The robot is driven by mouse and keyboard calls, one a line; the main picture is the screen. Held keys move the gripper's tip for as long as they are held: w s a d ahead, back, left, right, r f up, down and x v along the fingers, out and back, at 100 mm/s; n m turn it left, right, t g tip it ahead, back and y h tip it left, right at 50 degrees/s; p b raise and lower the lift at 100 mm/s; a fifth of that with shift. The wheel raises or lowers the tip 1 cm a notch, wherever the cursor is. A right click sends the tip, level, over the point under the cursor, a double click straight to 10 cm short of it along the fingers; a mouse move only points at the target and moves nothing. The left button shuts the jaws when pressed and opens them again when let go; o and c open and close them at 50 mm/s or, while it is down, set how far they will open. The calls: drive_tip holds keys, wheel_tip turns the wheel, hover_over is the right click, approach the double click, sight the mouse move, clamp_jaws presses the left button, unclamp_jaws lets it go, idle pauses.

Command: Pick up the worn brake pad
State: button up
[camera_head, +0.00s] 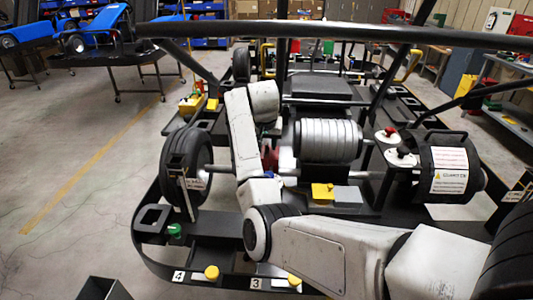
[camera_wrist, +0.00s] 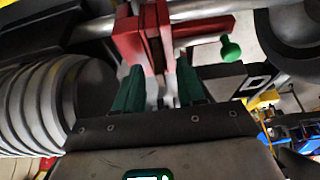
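A red brake caliper (camera_wrist: 130,40) sits ahead of my gripper in the wrist view, around a grey shaft. Brown plates (camera_wrist: 154,40) stand in its slot; they look like brake pads, but I cannot tell which is worn. My gripper (camera_wrist: 158,68) has its two green fingers apart just short of the caliper, with no pad held between them. In the head view the caliper (camera_head: 270,158) shows partly behind my arm, left of the ribbed grey cylinder. My gripper (camera_head: 268,130) is above it, mostly hidden by my wrist.
The ribbed cylinder (camera_head: 328,140) stands close beside the caliper. A black wheel (camera_head: 181,165) is to the left. A yellow block (camera_head: 322,193) and a grey block (camera_head: 348,195) lie in front. Black frame tubes (camera_head: 400,38) cross above. A green knob (camera_wrist: 231,48) is right of the caliper.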

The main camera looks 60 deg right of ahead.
drive_tip(key=shift+f, duration=0.15)
clamp_jaws()
idle(0.5)
